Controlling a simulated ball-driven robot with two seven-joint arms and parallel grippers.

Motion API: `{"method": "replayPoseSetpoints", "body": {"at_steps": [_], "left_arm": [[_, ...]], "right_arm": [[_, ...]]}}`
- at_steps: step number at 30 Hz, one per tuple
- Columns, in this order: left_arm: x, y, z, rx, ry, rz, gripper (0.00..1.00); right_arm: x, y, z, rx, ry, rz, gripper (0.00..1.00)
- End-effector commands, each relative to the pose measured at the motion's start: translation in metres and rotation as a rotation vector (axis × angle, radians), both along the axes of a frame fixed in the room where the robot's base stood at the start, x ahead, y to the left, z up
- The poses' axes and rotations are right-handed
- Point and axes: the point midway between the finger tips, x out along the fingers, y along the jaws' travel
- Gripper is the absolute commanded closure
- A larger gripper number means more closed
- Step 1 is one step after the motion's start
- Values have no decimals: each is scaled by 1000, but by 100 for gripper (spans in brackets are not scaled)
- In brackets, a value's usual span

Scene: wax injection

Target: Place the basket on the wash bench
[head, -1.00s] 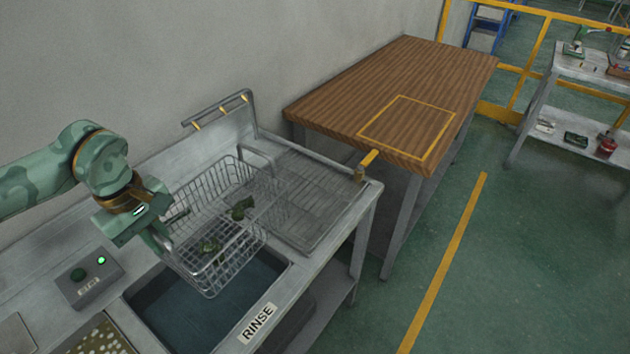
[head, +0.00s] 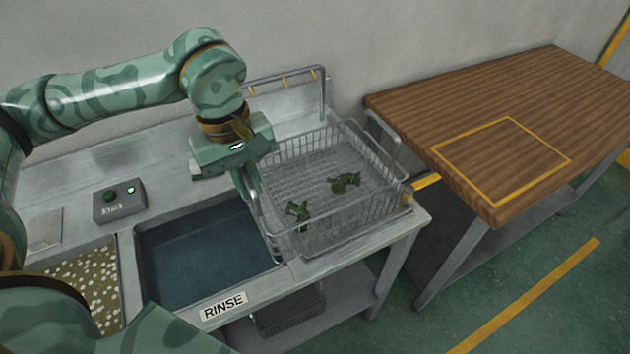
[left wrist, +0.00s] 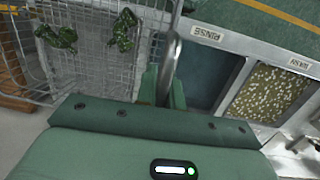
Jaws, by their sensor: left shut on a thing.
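The wire basket (head: 340,214) holds two dark green pieces (head: 345,183). In the head view it is over the drain area to the right of the rinse basin (head: 205,255). I cannot tell whether its bottom touches the surface. My left gripper (head: 252,190) is shut on the basket's left side, at a grey handle that shows in the left wrist view (left wrist: 170,65). The basket also fills the upper left of that view (left wrist: 95,58). The metal wash bench (head: 395,237) carries the RINSE label. My right gripper is not in view.
A wooden table (head: 500,115) with a yellow outlined square (head: 500,160) stands to the right. A yellow stub (head: 424,182) sticks out at the bench's right end. A control box (head: 119,202) and a speckled tray (head: 88,285) are left. A dark crate (head: 290,310) sits below.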

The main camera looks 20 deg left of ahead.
Motion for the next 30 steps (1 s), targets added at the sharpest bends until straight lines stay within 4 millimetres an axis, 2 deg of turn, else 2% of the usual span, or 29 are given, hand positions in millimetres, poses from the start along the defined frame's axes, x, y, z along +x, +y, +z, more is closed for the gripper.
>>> {"method": "replayPoseSetpoints", "body": {"at_steps": [11, 18, 26, 30], "left_arm": [[72, -2, -32, -3, -2, 0, 100], [105, -3, -70, -2, 0, 0, 100], [122, -2, -90, -1, -2, -1, 100], [124, -3, -110, -3, 3, -1, 100]], "right_arm": [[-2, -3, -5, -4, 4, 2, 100], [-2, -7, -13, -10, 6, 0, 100], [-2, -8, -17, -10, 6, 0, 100], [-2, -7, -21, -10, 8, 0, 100]]}}
